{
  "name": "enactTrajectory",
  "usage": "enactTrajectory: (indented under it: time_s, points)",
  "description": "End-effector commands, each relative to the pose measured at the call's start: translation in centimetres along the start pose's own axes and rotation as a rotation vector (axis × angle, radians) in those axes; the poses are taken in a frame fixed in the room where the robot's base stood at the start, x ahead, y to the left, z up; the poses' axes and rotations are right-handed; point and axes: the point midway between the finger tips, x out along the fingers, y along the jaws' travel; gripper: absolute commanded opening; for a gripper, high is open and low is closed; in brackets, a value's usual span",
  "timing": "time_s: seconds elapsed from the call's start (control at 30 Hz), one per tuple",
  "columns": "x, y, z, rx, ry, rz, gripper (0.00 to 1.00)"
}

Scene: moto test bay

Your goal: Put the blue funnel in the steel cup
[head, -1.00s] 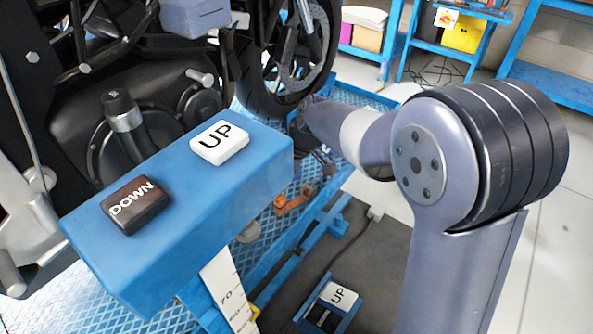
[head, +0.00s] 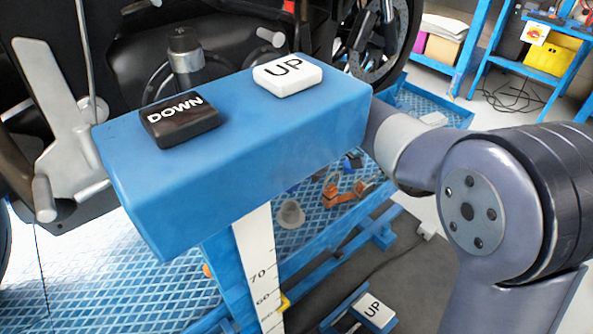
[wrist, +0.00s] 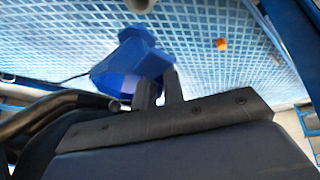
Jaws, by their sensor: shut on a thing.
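In the wrist view my gripper (wrist: 160,88) is shut on the blue funnel (wrist: 132,62), which sticks out beyond the fingertips above the blue lattice platform. A pale rounded thing (wrist: 140,5) is cut off at the top of the wrist view.
The blue control box (head: 240,165) with UP and DOWN buttons stands close in front of my arm. Orange straps or clamps (head: 335,190) lie on the platform (head: 110,250). The motorcycle (head: 120,60) rises behind. Blue shelves (head: 480,75) are at the back right.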

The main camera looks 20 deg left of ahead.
Motion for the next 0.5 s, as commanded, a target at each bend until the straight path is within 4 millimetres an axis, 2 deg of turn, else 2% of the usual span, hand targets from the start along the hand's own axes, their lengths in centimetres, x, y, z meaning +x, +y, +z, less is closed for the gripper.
enactTrajectory:
  time_s: [0.5]
  points:
    - [4.2, -0.7, 2.3, 0.003, -0.001, 0.0, 0.0]
